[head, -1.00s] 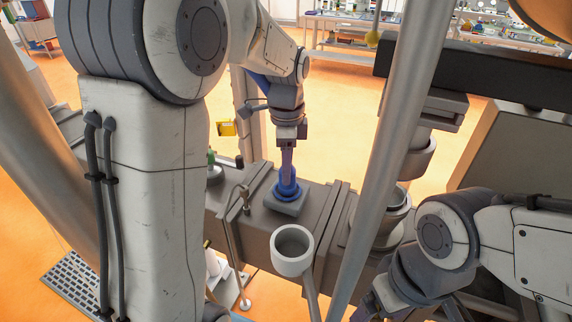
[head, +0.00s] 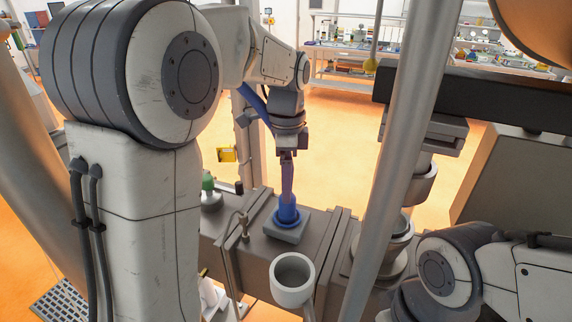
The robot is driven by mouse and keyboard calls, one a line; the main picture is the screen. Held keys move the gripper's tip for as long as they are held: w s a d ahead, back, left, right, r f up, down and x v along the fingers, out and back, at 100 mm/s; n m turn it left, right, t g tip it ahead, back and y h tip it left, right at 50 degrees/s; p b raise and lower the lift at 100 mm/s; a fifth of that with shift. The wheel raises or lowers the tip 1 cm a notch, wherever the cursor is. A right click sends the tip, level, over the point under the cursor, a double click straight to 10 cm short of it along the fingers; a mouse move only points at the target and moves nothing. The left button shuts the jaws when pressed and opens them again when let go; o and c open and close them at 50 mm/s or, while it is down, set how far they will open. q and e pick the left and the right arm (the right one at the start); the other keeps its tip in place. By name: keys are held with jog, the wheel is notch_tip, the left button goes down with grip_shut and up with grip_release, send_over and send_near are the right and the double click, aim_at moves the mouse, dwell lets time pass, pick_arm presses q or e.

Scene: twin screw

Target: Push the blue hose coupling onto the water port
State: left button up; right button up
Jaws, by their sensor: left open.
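The blue hose coupling (head: 287,214) stands upright on a square grey block on top of the grey machine body. A blue-purple stem (head: 287,180) rises from it towards my left gripper. The water port is hidden under the coupling, so I cannot tell how deeply the coupling is seated. My left gripper (head: 287,155) points down above the coupling, at the upper end of the stem, and its jaws are open. The fingertips are small and dark here. My right arm comes in at the lower right; its gripper is outside the picture.
A pale round cup (head: 293,280) on a stem stands in front of the machine. A diagonal metal post (head: 400,130) crosses the view right of the coupling. A green-topped fitting (head: 208,185) sits to the left. Workbenches stand far behind, across open orange floor.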

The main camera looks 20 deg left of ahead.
pick_arm(q)
notch_tip(320, 180, up, 6)
jog(key=shift+r+b, duration=0.1)
jog(key=shift+b, duration=0.2)
jog(key=shift+s, duration=0.1)
dwell(0.3)
